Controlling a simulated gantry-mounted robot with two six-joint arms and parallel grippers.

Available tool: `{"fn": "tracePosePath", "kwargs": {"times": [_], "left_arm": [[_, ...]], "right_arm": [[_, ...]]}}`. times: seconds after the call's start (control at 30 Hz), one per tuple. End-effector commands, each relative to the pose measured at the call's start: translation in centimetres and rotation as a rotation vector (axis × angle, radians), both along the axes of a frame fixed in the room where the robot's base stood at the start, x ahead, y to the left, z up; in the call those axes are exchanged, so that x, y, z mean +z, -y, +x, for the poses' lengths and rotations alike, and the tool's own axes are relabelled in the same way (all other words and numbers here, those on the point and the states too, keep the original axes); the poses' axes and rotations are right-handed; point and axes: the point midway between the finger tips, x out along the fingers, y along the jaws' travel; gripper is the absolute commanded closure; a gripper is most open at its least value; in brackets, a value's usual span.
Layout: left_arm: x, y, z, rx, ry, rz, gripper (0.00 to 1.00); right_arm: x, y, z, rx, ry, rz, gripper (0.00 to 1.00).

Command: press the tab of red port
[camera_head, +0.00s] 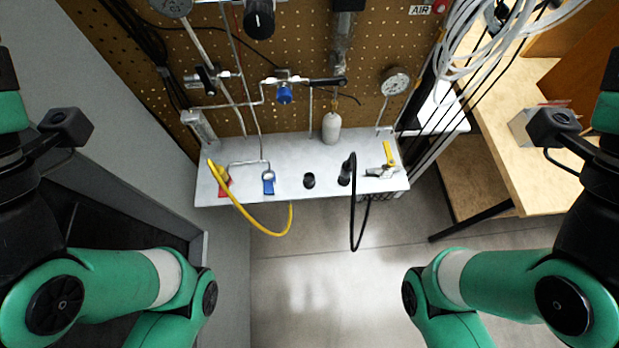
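The red port (224,187) is at the left end of the white metal shelf (290,195) below the pegboard. A yellow hose (245,217) leads from it, over the front edge and back up to the shelf front. The yellow hose end covers part of the red port, and its tab is too small to make out. A blue port (269,183) stands just to its right. Green links of both my arms show at the lower left and lower right, away from the shelf. Neither gripper's fingers are in view.
A black port (309,181) and a black hose (353,215) hanging in a loop are farther right on the shelf, beside a yellow-handled valve (389,154). Pipes and a gauge (395,82) are above. A wooden table (505,130) stands right. The floor in front is clear.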

Motion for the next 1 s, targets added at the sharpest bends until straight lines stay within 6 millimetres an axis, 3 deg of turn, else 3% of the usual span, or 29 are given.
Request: {"fn": "tracePosePath", "kwargs": {"times": [0.1, 0.53, 1.0], "left_arm": [[0.00, 0.00, 0.00, 0.000, 0.000, 0.000, 0.22], [0.00, 0.00, 0.00, 0.000, 0.000, 0.000, 0.99], [0.00, 0.00, 0.00, 0.000, 0.000, 0.000, 1.00]], "right_arm": [[0.00, 0.00, 0.00, 0.000, 0.000, 0.000, 0.50], [0.00, 0.00, 0.00, 0.000, 0.000, 0.000, 0.50], [0.00, 0.00, 0.00, 0.000, 0.000, 0.000, 0.50]]}}
